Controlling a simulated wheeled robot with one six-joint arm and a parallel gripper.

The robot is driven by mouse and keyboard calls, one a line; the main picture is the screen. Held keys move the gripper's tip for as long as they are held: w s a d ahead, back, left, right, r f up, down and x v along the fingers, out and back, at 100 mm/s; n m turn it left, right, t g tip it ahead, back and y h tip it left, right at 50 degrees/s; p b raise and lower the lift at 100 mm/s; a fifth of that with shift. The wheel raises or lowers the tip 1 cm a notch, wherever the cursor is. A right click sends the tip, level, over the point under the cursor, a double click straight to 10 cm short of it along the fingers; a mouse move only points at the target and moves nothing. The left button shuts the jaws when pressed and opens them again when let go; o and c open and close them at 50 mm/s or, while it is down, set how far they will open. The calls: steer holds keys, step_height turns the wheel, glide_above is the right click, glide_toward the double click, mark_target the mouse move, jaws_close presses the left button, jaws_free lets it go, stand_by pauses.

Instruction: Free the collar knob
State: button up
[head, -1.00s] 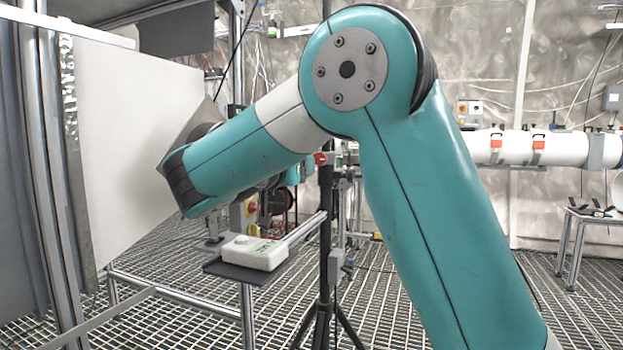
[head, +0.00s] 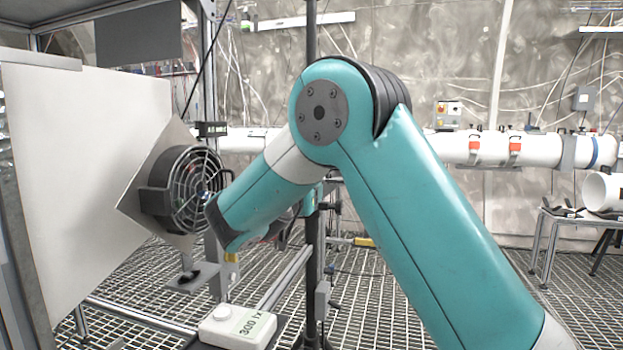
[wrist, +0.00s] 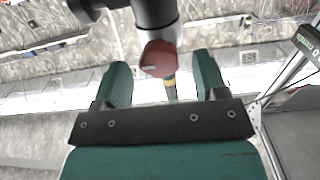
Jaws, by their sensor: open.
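The red collar knob (wrist: 158,60) shows in the wrist view with a pale line across its face. It sits at the end of a dark collar (wrist: 153,14). My gripper (wrist: 162,66) is open, with one teal finger on each side of the knob in the picture. A gap shows on both sides; I cannot tell how deep the knob lies between the fingers. In the head view a dark upright pole (head: 313,232) stands behind my arm. My forearm hides the knob there, and my gripper is mostly hidden too.
A caged fan (head: 185,190) on a tilted plate stands left of my forearm, close to it in the picture. A white panel (head: 80,170) fills the left. A white box (head: 237,326) sits low in front.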

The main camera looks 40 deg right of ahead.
steer(key=shift+x, duration=0.95)
steer(key=shift+c, duration=0.2)
steer(key=c, duration=0.9)
